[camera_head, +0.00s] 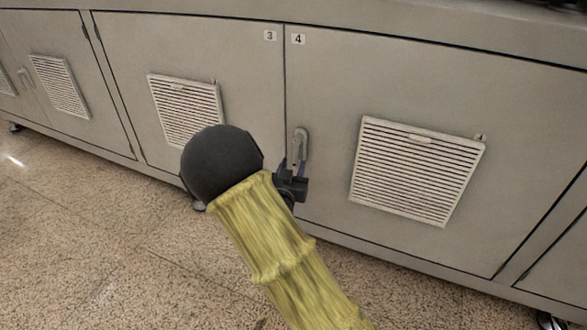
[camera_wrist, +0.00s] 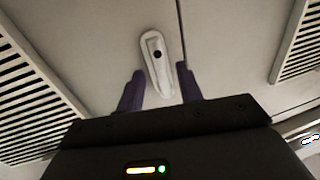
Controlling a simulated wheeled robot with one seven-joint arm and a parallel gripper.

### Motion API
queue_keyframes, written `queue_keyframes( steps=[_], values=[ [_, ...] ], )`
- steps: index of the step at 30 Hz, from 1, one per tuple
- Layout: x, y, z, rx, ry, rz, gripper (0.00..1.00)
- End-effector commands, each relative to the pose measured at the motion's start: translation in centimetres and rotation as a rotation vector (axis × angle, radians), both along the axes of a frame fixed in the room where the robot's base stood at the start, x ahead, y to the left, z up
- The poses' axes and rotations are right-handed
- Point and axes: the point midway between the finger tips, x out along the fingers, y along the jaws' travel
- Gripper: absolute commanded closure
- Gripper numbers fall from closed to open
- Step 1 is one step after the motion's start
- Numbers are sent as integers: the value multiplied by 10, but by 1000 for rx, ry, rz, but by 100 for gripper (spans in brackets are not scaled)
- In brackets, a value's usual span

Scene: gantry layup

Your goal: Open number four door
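The number four door (camera_head: 430,85) is a grey cabinet panel with a "4" label (camera_head: 298,39) at its top left corner. It looks shut, flush with the door beside it. Its small grey latch handle (camera_head: 300,146) sits near its left edge and also shows in the wrist view (camera_wrist: 157,60). My gripper (camera_head: 292,166) is at the handle's lower part. In the wrist view my gripper (camera_wrist: 160,91) is open, with one dark finger on each side of the handle's near end. A gap shows beside each finger; contact cannot be told.
The number three door (camera_head: 190,50) is shut on the left, with a slatted vent (camera_head: 185,108). Door four has a slatted vent (camera_head: 417,170) right of the handle. The speckled floor (camera_head: 90,240) in front of the cabinets is clear.

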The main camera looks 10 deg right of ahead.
Motion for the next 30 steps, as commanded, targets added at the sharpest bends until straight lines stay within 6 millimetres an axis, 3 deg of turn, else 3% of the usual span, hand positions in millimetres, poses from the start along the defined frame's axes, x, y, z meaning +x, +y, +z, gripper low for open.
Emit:
queue_keyframes(
  steps=[5, 14, 18, 20, 30],
  values=[
    [16, -7, -1, -1, 0, 0, 64],
    [17, -8, 0, -2, 1, 1, 64],
    [17, -8, 0, -1, 0, 1, 91],
    [17, -8, 0, -1, 0, 1, 100],
    [17, -6, 1, -9, 7, 4, 100]
  ],
)
